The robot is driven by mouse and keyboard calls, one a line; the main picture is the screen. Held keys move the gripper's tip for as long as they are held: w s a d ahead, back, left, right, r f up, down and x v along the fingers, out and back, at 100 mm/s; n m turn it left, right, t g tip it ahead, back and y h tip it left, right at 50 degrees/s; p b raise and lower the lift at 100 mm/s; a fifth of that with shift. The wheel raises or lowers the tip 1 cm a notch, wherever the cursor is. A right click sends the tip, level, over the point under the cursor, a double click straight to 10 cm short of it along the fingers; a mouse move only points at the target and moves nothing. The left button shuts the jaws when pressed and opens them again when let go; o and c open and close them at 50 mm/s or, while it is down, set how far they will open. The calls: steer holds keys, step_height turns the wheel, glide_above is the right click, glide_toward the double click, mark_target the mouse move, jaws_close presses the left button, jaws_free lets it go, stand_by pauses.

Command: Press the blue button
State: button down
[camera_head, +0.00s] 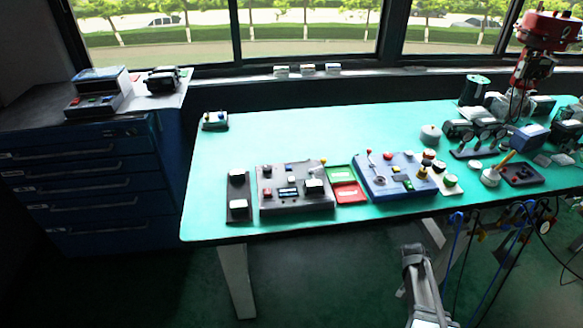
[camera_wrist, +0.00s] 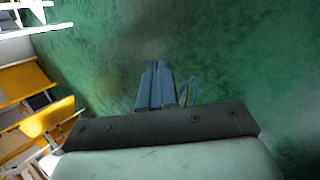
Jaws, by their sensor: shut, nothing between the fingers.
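A dark grey control panel (camera_head: 270,205) lies on the green table, with several small buttons, a small blue-lit part (camera_head: 288,193) and a yellow-tipped lever. A blue control panel (camera_head: 372,184) lies to its right with red, yellow and other small controls. The details are too small to tell for certain which control is the blue button. My gripper (camera_wrist: 158,82) is shut and empty in the wrist view, its fingers together over the green floor. In the head view my arm rises from the bottom edge, in front of the table and apart from both panels.
The green table (camera_head: 300,133) has free room behind the panels. Green and red trays (camera_head: 348,193) lie between the panels. A black switch strip (camera_head: 238,207) is at left. A red valve assembly (camera_head: 545,35) and clutter crowd the right. Cables (camera_head: 455,240) hang below the edge.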

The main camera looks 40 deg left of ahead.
steer(key=w+a+r+m+t+h, duration=0.1)
steer(key=w+a+r, duration=0.45)
steer(key=r, duration=0.25)
steer(key=w+a+r+m+t+h, duration=0.1)
steer(key=w+a+r, duration=0.3)
steer(key=a+r, duration=0.25)
step_height(320, 180, up, 22)
steer(key=n+t+y, duration=0.8)
steer(key=n+t, duration=0.2)
steer(key=n, duration=0.2)
glide_above(286, 168)
steer(key=shift+w+r, duration=0.1)
steer(key=shift+r, duration=0.05)
steer(key=shift+f, duration=4.4)
steer(key=shift+f, duration=0.15)
steer(key=shift+f, duration=0.3)
